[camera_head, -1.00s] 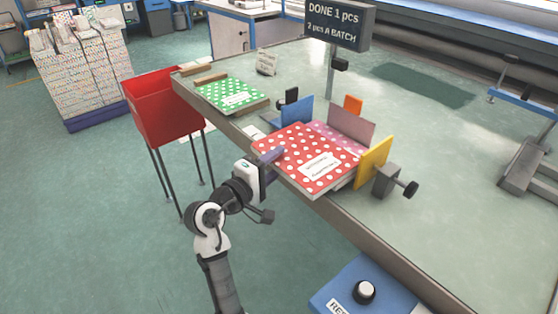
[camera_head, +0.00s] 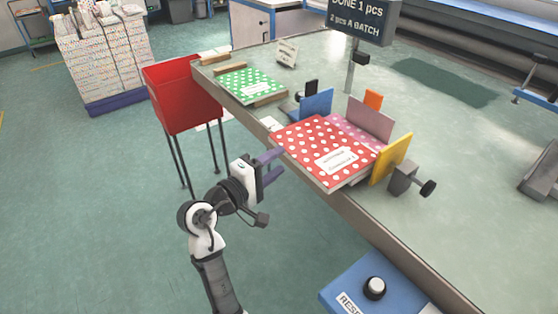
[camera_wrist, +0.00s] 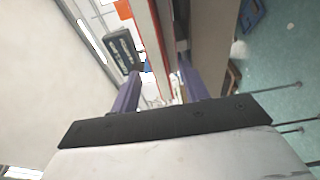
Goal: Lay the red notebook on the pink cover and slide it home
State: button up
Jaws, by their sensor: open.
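The red notebook (camera_head: 318,142) with white dots and a white label lies on the pink dotted cover (camera_head: 358,136), between upright guide plates. It covers most of the pink cover, and its near corner reaches the table's front edge. My gripper (camera_head: 281,164) is open and empty, just off the notebook's near left edge. In the wrist view my gripper (camera_wrist: 165,76) shows its two purple fingers apart, with the notebook's thin red edge (camera_wrist: 158,50) ahead. How squarely the notebook sits against the plates is hard to tell.
A blue plate (camera_head: 317,103), a mauve plate (camera_head: 369,119) and a yellow plate (camera_head: 391,158) with a knob stand around the notebook. A green dotted notebook (camera_head: 250,86) lies to the left. A red bin (camera_head: 182,95) and a blue button box (camera_head: 350,290) flank the table.

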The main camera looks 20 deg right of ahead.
jog(key=shift+w+v, duration=0.25)
jog(key=shift+v, duration=1.05)
